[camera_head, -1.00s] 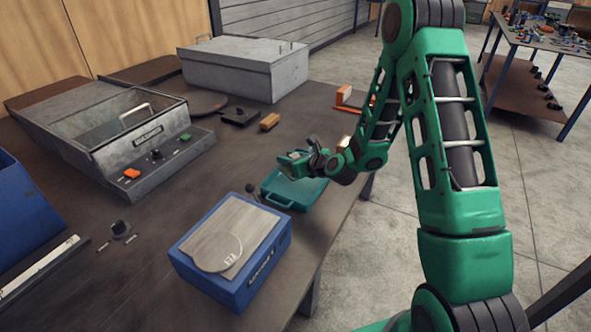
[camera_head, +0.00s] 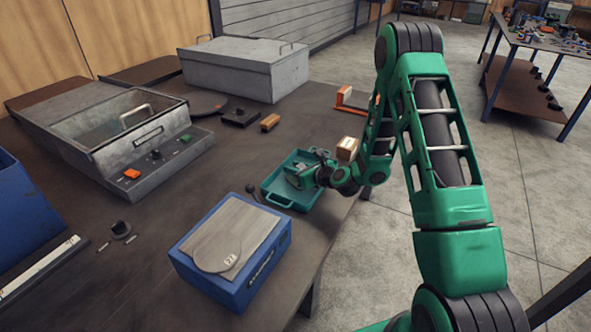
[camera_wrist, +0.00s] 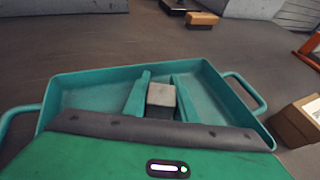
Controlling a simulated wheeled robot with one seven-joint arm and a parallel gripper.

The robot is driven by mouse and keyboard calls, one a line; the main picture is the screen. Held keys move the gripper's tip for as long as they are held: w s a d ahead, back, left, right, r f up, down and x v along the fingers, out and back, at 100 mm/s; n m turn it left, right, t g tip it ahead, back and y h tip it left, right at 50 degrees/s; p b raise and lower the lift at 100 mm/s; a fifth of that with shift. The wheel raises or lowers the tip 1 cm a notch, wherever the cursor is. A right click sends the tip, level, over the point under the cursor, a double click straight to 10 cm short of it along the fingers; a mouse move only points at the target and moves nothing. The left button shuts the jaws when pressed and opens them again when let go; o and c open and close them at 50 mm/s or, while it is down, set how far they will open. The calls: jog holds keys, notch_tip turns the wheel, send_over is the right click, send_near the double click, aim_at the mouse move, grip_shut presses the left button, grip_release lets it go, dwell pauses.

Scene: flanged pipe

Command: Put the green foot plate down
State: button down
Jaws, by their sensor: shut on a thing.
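My gripper (camera_head: 302,177) is low in the teal tray (camera_head: 292,204) on the dark table. In the wrist view, its two teal fingers (camera_wrist: 162,98) are shut on a grey square-topped block (camera_wrist: 161,95). The fingers are within the outline of the tray (camera_wrist: 85,84). I cannot make out a separate green foot plate; anything green under the block blends with the tray. Whether the block touches the tray floor is hidden by the fingers and my wrist.
A blue box (camera_head: 250,277) with a grey top stands in front of the tray. A small cardboard box (camera_head: 347,148) is close to its right. A wooden block (camera_head: 270,123) and an orange bracket (camera_head: 356,101) lie behind. A grey machine (camera_head: 130,140) stands at left.

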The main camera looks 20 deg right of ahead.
jog(key=c, duration=1.4)
grip_release()
jog(key=shift+f, duration=0.1)
jog(key=shift+c, duration=0.2)
